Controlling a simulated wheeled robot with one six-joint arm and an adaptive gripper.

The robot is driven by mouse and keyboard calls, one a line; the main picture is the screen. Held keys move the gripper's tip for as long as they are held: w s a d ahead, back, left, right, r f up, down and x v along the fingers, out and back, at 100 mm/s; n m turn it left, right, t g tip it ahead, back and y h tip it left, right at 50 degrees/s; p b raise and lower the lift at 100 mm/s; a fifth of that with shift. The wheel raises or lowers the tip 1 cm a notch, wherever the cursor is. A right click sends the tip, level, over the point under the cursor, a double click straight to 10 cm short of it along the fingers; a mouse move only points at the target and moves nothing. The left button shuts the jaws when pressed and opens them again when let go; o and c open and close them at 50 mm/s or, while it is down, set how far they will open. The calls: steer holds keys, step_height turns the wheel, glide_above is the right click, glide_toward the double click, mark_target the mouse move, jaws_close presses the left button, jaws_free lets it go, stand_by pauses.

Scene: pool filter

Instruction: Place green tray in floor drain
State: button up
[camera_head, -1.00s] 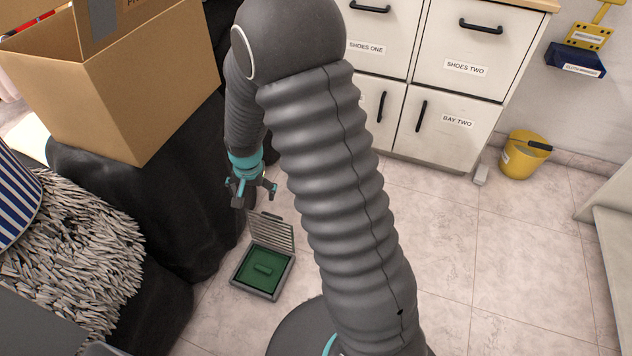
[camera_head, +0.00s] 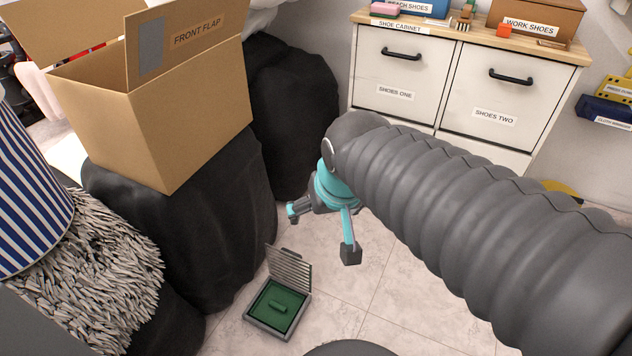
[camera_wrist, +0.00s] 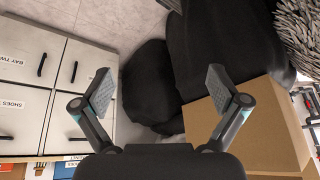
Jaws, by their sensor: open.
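The green tray (camera_head: 279,307) sits inside the square grey floor drain (camera_head: 252,323) on the tiled floor, in the lower middle of the head view. My gripper (camera_head: 322,232) is open and empty, above and behind the drain, clear of the tray. In the wrist view my gripper (camera_wrist: 158,90) has its fingers wide apart with nothing between them. The tray and drain are not in the wrist view.
A cardboard box (camera_head: 185,120) stands on black-draped seating (camera_head: 215,215) at left, beside a shaggy grey rug (camera_head: 90,265). The shoe cabinet (camera_head: 400,75) is at the back. Floor right of the drain is clear; my arm covers the right side.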

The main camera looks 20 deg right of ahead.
steer(key=shift+n+t, duration=0.3)
steer(key=shift+n, duration=0.2)
steer(key=s, duration=0.1)
steer(key=s+r, duration=0.1)
steer(key=s, duration=0.3)
steer(key=shift+s+d+r, duration=0.15)
steer(key=shift+d, duration=0.2)
stand_by(0.3)
